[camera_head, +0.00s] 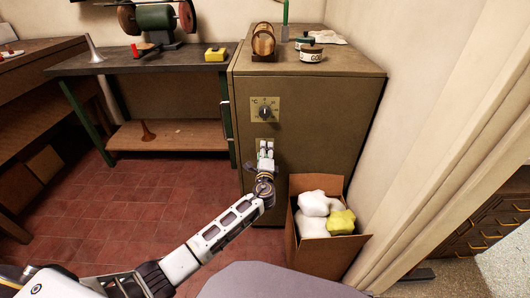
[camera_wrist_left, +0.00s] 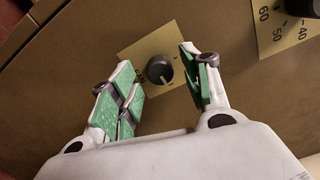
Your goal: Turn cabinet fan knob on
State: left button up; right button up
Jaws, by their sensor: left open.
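The cabinet (camera_head: 310,130) is olive-brown and stands right of the workbench. Its upper dial knob (camera_head: 265,112) is dark on a brass plate with numbers; part of it shows at the top right of the left wrist view (camera_wrist_left: 300,8). Below it, the fan knob (camera_wrist_left: 160,69) is a dark round knob with a pale pointer line on a small brass plate (camera_wrist_left: 134,51). My left gripper (camera_head: 266,150) is in front of this lower plate and hides the knob in the head view. In the wrist view its open green-padded fingers (camera_wrist_left: 160,85) stand on either side of the knob, apart from it. My right gripper is not in view.
A cardboard box (camera_head: 328,254) with white and yellow cloths stands at the cabinet's lower right. A small barrel (camera_head: 263,40) and jars (camera_head: 311,54) are on the cabinet top. A workbench (camera_head: 140,61) with a grinder is at left. The red tiled floor (camera_head: 120,205) is clear.

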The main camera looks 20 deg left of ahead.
pick_arm(q)
jog(key=v, duration=1.1)
jog(key=shift+s, duration=0.2)
dwell(0.5)
